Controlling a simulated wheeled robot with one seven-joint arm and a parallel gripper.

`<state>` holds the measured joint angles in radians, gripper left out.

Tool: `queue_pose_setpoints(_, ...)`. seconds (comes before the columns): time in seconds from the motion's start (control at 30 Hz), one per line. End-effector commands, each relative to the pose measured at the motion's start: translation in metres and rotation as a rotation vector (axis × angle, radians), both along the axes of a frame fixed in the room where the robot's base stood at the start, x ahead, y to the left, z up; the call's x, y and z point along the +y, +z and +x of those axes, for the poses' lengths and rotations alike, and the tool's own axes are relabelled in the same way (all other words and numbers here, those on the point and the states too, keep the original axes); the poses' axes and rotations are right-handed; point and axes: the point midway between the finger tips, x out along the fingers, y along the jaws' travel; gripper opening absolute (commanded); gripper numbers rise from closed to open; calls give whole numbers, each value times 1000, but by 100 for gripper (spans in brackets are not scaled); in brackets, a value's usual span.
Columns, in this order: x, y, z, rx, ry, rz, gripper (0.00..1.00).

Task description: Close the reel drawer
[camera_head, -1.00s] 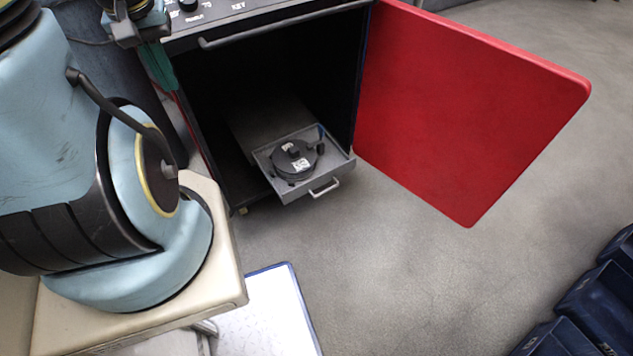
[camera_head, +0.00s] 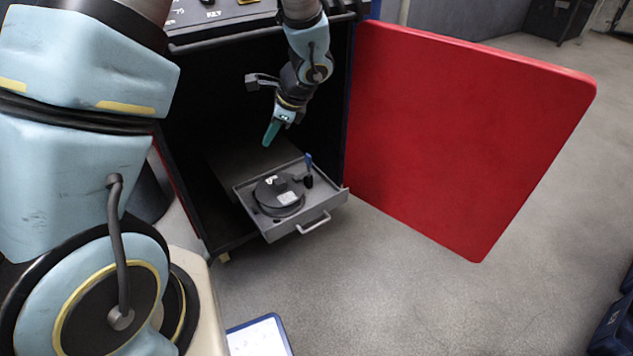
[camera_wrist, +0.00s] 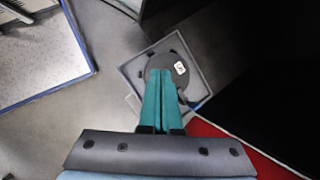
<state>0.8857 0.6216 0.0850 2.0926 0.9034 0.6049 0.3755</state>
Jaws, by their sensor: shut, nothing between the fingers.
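The reel drawer (camera_head: 316,222) is a grey tray with a front handle, pulled out from the low part of a dark open cabinet. A dark round reel (camera_head: 266,203) with a white label lies in it, and a small blue-topped item (camera_head: 309,165) stands beside the reel. My gripper (camera_head: 268,139) hangs above the rear of the drawer, in front of the cabinet opening, its green fingers shut and empty. In the wrist view my fingers (camera_wrist: 161,84) overlap the reel (camera_wrist: 182,70), and part of the drawer (camera_wrist: 133,70) shows around them. The gap between fingers and reel is hard to judge there.
The red cabinet door (camera_head: 460,130) stands wide open to the right. A white board with a blue edge (camera_head: 258,340) lies at the lower left. Dark blue bins (camera_head: 615,325) are at the lower right. The grey floor before the drawer is clear.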

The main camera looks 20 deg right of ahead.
Motion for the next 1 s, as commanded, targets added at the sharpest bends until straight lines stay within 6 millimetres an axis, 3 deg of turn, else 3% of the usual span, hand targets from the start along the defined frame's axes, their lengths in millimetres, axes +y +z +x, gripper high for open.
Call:
queue_pose_setpoints(0.03,-34,-41,-3,-10,-165,69,0)
queue_pose_setpoints(0.1,-73,-69,-7,-34,-368,154,0)
queue_pose_setpoints(0.2,-121,-99,-16,-73,-600,253,0)
queue_pose_setpoints(0.37,-166,-124,-29,-118,-814,348,0)
queue_pose_setpoints(0.57,-174,-134,-26,-128,-859,369,0)
queue_pose_setpoints(1.0,-160,-194,33,-126,-853,368,0)
